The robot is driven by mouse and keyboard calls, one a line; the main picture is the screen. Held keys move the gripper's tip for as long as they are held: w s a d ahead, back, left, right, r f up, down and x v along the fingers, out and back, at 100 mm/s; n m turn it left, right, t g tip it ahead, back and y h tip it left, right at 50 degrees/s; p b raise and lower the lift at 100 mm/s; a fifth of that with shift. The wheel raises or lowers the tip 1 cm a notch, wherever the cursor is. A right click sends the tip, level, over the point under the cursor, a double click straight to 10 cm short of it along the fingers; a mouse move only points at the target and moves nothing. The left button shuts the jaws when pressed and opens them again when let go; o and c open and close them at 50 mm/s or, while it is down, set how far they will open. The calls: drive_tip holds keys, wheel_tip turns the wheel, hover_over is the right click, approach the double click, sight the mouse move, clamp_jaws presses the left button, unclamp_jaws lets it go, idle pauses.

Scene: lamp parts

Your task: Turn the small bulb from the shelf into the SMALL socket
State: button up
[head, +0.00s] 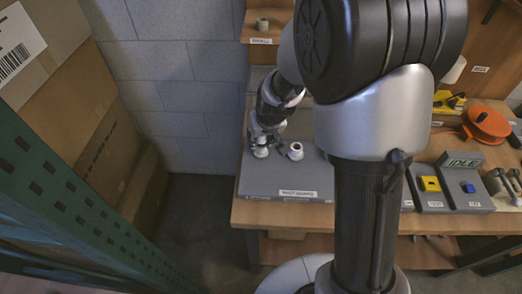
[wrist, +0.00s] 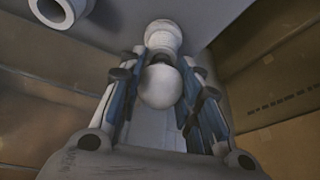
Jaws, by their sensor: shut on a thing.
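The small bulb (wrist: 160,87) shows as a white globe between the fingers of my gripper (wrist: 158,98) in the wrist view. My gripper is shut on it. A white socket (wrist: 163,37) lies straight beyond the bulb, in line with it. In the head view my gripper (head: 263,137) is directly over the left socket (head: 261,152) on the grey board (head: 250,182). The bulb's base is mostly hidden, so I cannot tell whether it is inside the socket. The other socket (head: 295,151) stands to the right; it also shows in the wrist view (wrist: 60,10).
A shelf marked SMALL (head: 261,41) holds a pale ring-shaped holder (head: 262,24). A yellow button (head: 430,184), a blue button (head: 468,187) and an IDLE display (head: 461,160) are at the right. An orange reel (head: 486,123) lies behind. Cardboard boxes (head: 90,130) stand left.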

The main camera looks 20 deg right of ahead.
drive_tip(key=shift+f, duration=0.15)
idle(0.6)
drive_tip(key=shift+o, duration=1.4)
drive_tip(key=c, duration=0.3)
drive_tip(key=shift+s+f+b, duration=0.15)
drive_tip(key=shift+f+b, duration=0.05)
drive_tip(key=shift+b, duration=0.15)
drive_tip(key=shift+d+m+p, duration=0.1)
drive_tip(key=shift+m+p, duration=0.3)
drive_tip(key=shift+p, duration=1.4)
drive_tip(key=shift+p, duration=1.4)
